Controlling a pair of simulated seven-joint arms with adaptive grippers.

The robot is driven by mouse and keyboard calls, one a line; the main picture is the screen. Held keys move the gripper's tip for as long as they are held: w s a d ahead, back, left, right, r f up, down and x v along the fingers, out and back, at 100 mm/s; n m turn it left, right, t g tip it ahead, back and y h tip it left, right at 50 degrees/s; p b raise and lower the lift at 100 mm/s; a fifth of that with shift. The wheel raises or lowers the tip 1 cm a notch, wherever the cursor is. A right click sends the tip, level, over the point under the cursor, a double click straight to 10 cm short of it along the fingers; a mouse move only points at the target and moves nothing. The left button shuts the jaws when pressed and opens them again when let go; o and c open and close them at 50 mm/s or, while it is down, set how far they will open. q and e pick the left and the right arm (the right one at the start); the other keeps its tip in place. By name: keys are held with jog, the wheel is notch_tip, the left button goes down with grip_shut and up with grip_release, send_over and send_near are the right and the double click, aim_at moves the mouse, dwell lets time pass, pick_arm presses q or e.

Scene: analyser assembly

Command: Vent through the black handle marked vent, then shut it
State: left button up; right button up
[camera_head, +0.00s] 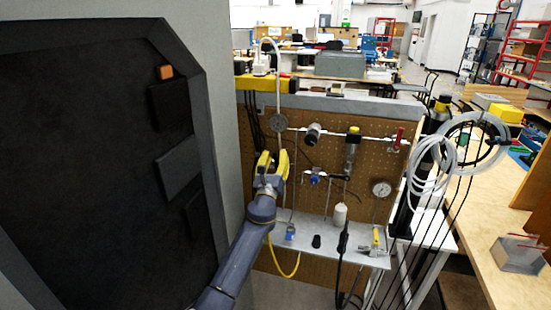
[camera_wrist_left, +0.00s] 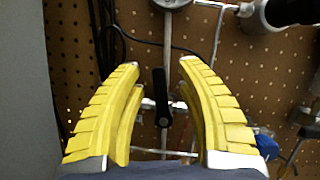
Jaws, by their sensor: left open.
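My left gripper (camera_head: 273,160) is open in front of the pegboard, its yellow fingers pointing toward it. In the left wrist view its two curved fingers (camera_wrist_left: 160,66) stand apart on either side of a small black handle (camera_wrist_left: 162,98). The handle points roughly upright and sits on a thin horizontal metal pipe. I see no finger touching it. No vent marking is readable. In the head view the gripper hides this handle. My right gripper is not in view.
A pegboard panel (camera_head: 380,170) carries pipes, a blue valve (camera_head: 315,178), a round gauge (camera_head: 381,189) and a red handle (camera_head: 398,138). A grey shelf (camera_head: 345,246) with a white bottle (camera_head: 340,215) lies below. A large dark cabinet (camera_head: 90,170) stands close at the left.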

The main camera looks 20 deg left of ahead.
pick_arm(q)
jog(key=shift+c, duration=0.2)
grip_shut()
jog(key=shift+a+n, duration=0.1)
jog(key=shift+n, duration=0.3)
jog(key=shift+a+f+n+g+y, duration=0.65)
jog(key=shift+n+g+y, duration=0.25)
jog(key=shift+n, duration=2.1)
jog(key=shift+a+f+n+g+y, duration=0.5)
jog(key=shift+f+n+g+y, duration=0.4)
jog(key=shift+n, duration=2.1)
jog(key=shift+a+f+n+g+y, duration=0.65)
jog(key=shift+n+g, duration=0.45)
jog(key=shift+n, duration=1.9)
jog(key=shift+d, duration=0.1)
jog(key=shift+o, duration=0.2)
grip_release()
